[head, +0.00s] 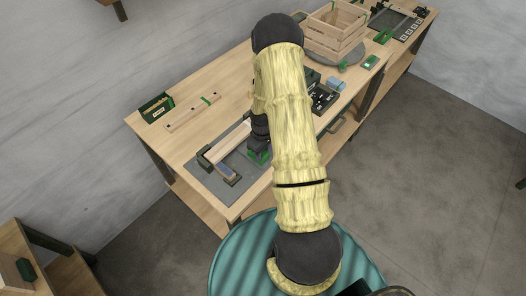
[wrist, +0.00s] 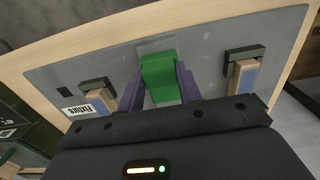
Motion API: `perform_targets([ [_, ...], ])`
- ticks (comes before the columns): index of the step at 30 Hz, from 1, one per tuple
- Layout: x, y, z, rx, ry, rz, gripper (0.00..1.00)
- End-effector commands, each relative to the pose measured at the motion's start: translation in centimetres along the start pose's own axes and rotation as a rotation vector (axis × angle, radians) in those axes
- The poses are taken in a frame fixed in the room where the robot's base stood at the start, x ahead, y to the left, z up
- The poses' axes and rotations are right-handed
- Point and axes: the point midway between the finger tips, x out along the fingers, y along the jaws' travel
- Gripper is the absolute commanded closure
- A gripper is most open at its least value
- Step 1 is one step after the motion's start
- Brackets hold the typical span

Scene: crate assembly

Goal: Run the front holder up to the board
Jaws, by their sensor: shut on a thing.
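The grey fixture mat (head: 199,184) lies on the near end of the workbench. A long pale board (head: 228,146) lies across it, with dark brackets at its left end. My gripper (head: 259,153) is low over the mat's right side, beside the board. In the wrist view my gripper (wrist: 160,88) has its two purple fingers shut on a bright green block (wrist: 160,70), which looks like the front holder. The block is at a pale grey patch on the mat. The gap between holder and board is hidden by my arm.
In the wrist view dark green brackets with wood and blue pieces stand left (wrist: 98,88) and right (wrist: 243,62) of the green block. A green box (head: 155,105) and a wooden strip (head: 193,114) lie at the back. A slatted crate (head: 335,30) stands at the far end.

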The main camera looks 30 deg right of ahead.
Motion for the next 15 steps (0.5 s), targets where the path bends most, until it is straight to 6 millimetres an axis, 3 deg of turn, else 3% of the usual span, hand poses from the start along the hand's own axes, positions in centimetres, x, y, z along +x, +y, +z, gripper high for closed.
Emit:
perform_targets([
  [9,0.2,0.1,-5.7,-0.002,0.016,0.006,1.00],
  [15,-0.2,0.0,-6.8,-0.001,0.014,0.004,1.00],
])
